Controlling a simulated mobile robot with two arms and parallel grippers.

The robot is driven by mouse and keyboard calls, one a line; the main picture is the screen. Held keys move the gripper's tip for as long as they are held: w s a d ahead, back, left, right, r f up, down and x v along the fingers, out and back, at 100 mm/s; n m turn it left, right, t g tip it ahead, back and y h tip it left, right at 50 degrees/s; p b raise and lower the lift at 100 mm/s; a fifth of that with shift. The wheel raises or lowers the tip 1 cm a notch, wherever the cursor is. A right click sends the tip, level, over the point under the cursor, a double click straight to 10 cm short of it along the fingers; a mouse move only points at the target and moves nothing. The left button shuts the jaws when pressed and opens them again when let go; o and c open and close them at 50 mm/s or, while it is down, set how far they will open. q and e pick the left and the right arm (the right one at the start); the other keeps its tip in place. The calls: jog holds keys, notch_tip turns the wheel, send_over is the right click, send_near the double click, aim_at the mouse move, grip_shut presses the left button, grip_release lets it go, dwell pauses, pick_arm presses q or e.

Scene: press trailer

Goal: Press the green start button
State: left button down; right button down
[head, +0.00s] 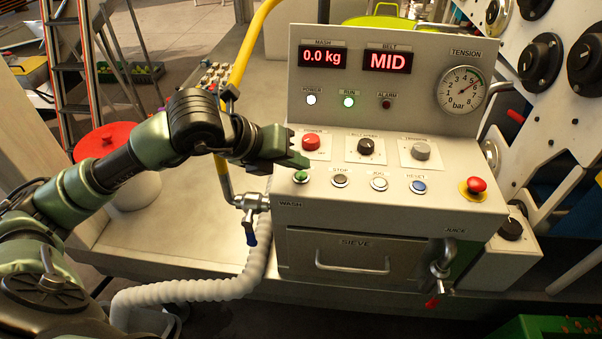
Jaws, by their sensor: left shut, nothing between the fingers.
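The green start button (300,177) is at the left end of the lower button row on the grey control panel (450,208). My left gripper (302,160) comes in from the left, shut and empty. Its fingertips are just above the green button in the picture and overlap the panel's upper left part. I cannot tell whether they touch the button. The button's label is hidden. The green RUN lamp (348,102) is lit. My right gripper is not in view.
STOP (339,180), JOG (379,183) and RESET (418,187) buttons sit to the right, then a red emergency button (476,185). A red knob (311,142) is close to the gripper. A red-lidded bucket (106,140) is behind my arm.

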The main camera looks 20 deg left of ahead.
aim_at(296, 177)
pick_arm(q)
jog(key=shift+r+p, duration=1.5)
jog(key=shift+r, duration=1.05)
jog(key=shift+f, duration=0.15)
